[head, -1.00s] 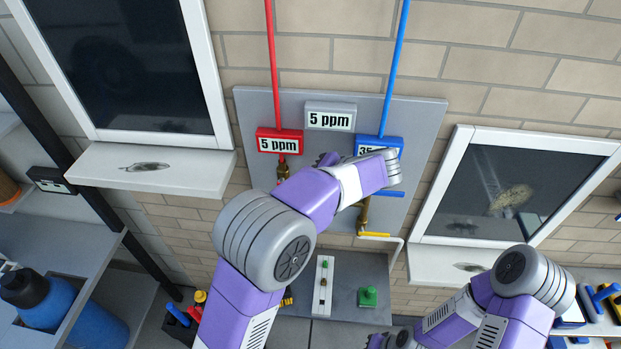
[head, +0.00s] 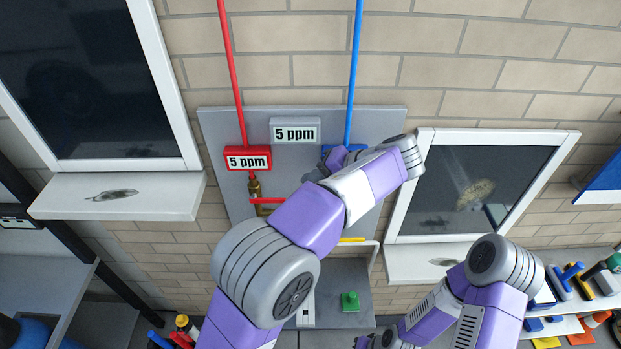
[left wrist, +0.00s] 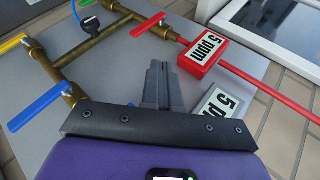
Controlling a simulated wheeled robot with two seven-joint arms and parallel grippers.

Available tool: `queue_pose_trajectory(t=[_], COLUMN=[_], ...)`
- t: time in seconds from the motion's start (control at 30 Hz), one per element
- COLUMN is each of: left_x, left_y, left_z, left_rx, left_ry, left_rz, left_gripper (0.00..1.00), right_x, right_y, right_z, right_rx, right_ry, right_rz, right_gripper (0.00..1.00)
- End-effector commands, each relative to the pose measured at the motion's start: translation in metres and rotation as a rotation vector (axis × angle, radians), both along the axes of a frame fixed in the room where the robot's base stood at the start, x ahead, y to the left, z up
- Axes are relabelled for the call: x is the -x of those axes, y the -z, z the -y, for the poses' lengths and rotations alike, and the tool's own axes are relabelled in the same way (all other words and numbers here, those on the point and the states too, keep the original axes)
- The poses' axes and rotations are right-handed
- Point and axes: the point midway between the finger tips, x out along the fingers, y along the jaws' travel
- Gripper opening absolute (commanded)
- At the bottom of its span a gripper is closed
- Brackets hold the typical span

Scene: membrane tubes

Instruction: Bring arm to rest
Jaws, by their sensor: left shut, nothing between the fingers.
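My left gripper (left wrist: 158,75) shows in the left wrist view with its grey fingers together and empty, in front of the grey panel (left wrist: 115,80). In the head view my left arm reaches across the panel (head: 220,125), and its gripper is mostly hidden behind the wrist. The red display (head: 247,158) and the grey display (head: 295,130) both read 5 ppm. The blue display (head: 328,150) is mostly covered by my arm. Brass pipes (left wrist: 85,60) carry a red handle (left wrist: 146,25), a blue handle (left wrist: 40,107) and a yellow handle (left wrist: 12,43).
A window with a sill (head: 120,200) is at the left, another (head: 480,190) at the right. Below the panel is a grey ledge with a green block (head: 350,301). A shelf with tools (head: 570,280) stands at the right. My right arm is at the lower right.

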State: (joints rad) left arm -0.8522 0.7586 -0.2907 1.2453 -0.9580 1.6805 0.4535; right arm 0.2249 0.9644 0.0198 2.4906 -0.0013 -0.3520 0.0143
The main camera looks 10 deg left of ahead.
Motion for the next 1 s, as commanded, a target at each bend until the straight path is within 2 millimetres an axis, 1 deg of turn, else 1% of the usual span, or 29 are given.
queue_pose_trajectory(t=[0.27, 0.37, 0.47, 0.5, 0.57, 0.6, 0.67, 0.7, 0.77, 0.8, 0.87, 0.9, 0.97, 1.0], left_x=[-0.001, -0.005, -0.012, -0.013, -0.013, -0.011, -0.003, 0.004, 0.019, 0.030, 0.051, 0.065, 0.088, 0.103], left_y=[0.001, 0.017, 0.060, 0.084, 0.125, 0.152, 0.192, 0.218, 0.258, 0.282, 0.318, 0.339, 0.367, 0.382], left_z=[-0.001, -0.004, -0.011, -0.015, -0.020, -0.023, -0.027, -0.030, -0.032, -0.034, -0.034, -0.034, -0.032, -0.031], left_rx=[0.000, 0.017, 0.066, 0.101, 0.165, 0.214, 0.294, 0.352, 0.450, 0.520, 0.632, 0.708, 0.819, 0.890], left_ry=[0.001, 0.015, 0.055, 0.073, 0.102, 0.119, 0.138, 0.145, 0.148, 0.146, 0.130, 0.115, 0.080, 0.054], left_rz=[-0.002, -0.032, -0.113, -0.155, -0.224, -0.267, -0.327, -0.364, -0.415, -0.442, -0.474, -0.486, -0.491, -0.486], left_gripper=[0.00, 0.00, 0.00, 0.00, 0.00, 0.00, 0.00, 0.00, 0.00, 0.00, 0.00, 0.00, 0.00, 0.00], right_x=[0.000, 0.000, 0.000, 0.000, 0.000, 0.000, 0.000, 0.000, 0.000, 0.000, 0.000, 0.000, 0.000, 0.000], right_y=[0.000, 0.000, 0.000, 0.000, 0.000, 0.000, 0.000, 0.000, 0.000, 0.000, 0.000, 0.000, 0.000, 0.000], right_z=[0.000, 0.000, 0.000, 0.000, 0.000, 0.000, 0.000, 0.000, 0.000, 0.000, 0.000, 0.000, 0.000, 0.000], right_rx=[0.000, 0.000, 0.000, 0.000, 0.000, 0.000, 0.000, 0.000, 0.000, 0.000, 0.000, 0.000, 0.000, 0.000], right_ry=[0.000, 0.000, 0.000, 0.000, 0.000, 0.000, 0.000, 0.000, 0.000, 0.000, 0.000, 0.000, 0.000, 0.000], right_rz=[0.000, 0.000, 0.000, 0.000, 0.000, 0.000, 0.000, 0.000, 0.000, 0.000, 0.000, 0.000, 0.000, 0.000], right_gripper=[0.00, 0.00, 0.00, 0.00, 0.00, 0.00, 0.00, 0.00, 0.00, 0.00, 0.00, 0.00, 0.00, 0.00])
